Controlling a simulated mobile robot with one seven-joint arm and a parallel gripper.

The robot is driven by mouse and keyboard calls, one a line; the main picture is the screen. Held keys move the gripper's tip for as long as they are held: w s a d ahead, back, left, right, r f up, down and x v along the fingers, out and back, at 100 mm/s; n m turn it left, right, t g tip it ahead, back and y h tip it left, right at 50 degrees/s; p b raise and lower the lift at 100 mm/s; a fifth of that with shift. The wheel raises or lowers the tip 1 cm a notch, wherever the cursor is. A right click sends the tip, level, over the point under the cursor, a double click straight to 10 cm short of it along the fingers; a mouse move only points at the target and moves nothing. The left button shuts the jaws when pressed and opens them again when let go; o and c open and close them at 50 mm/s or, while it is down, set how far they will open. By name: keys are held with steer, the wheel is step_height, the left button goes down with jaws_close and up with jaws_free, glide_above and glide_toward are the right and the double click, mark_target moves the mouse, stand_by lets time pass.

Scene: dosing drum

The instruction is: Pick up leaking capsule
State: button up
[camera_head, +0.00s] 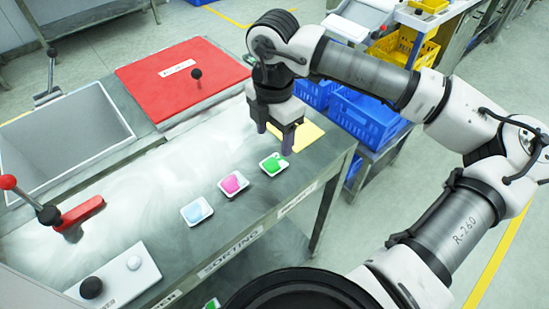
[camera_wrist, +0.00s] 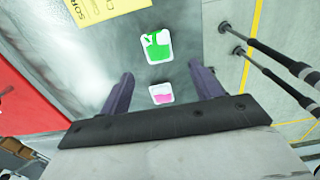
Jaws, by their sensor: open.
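Three small white dishes stand in a row on the metal bench. One holds light blue (camera_head: 196,211), one pink (camera_head: 233,183) and one green (camera_head: 274,163). In the wrist view the green content (camera_wrist: 157,46) is spread irregularly across its dish, and the pink dish (camera_wrist: 161,94) shows nearer, between the fingers. I cannot make out for certain which one is a leaking capsule. My gripper (camera_head: 275,142) is open and empty, pointing down above the bench near the green dish. Its two dark fingers (camera_wrist: 162,75) stand wide apart and touch no dish.
A yellow sheet (camera_head: 307,136) lies behind the green dish. A red lid (camera_head: 180,78) with a black knob, an open bin (camera_head: 65,135), a red lever (camera_head: 80,212) and a button box (camera_head: 115,278) occupy the bench. Blue crates (camera_head: 365,116) stand beyond its right edge.

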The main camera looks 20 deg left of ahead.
mark_target(276, 160)
step_height(276, 160, down, 3)
steer(key=shift+w+d+f+p, duration=0.15)
steer(key=shift+f+p, duration=0.3)
steer(key=shift+f, duration=0.45)
steer(key=shift+w+a+f+p, duration=0.1)
steer(key=shift+w+f+p, duration=0.1)
steer(key=shift+f+p, duration=0.5)
steer(key=shift+w+d+f+p, duration=0.15)
steer(key=shift+f+p, duration=0.1)
steer(key=shift+f, duration=0.85)
steer(key=shift+a, duration=0.1)
steer(key=shift+c, duration=0.4)
steer(key=c, duration=1)
